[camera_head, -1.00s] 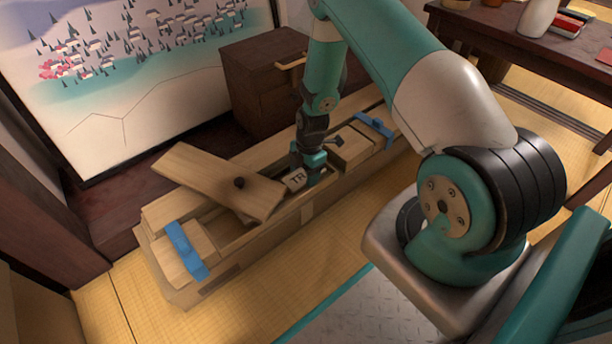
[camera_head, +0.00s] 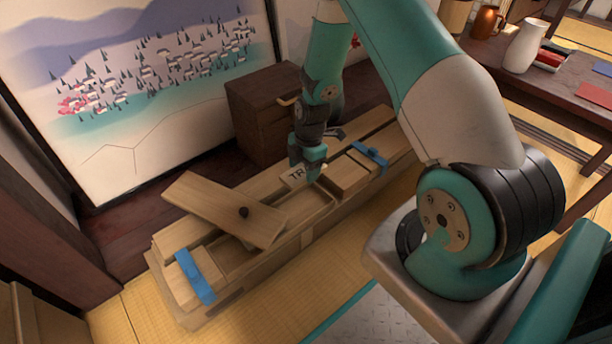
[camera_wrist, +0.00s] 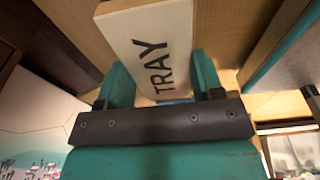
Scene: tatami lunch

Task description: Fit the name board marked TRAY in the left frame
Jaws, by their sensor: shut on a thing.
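My gripper (camera_head: 312,172) is shut on the name board (camera_head: 295,176), a pale wooden piece with dark letters. In the wrist view the board (camera_wrist: 152,48) reads TRAY and sits between the two teal fingers (camera_wrist: 160,85). In the head view the board is at the middle of a long wooden bench-like fixture (camera_head: 232,288), near its back edge. It looks held over the fixture; whether it touches the wood I cannot tell. Recesses show in the fixture's top; which is the left frame is unclear. The gripper hides part of the board.
A slanted plank (camera_head: 205,207) with a dark knob (camera_head: 243,212) lies across the fixture left of my gripper. A dark cabinet (camera_head: 262,105) stands behind. A table (camera_head: 560,85) with vessels is at the right.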

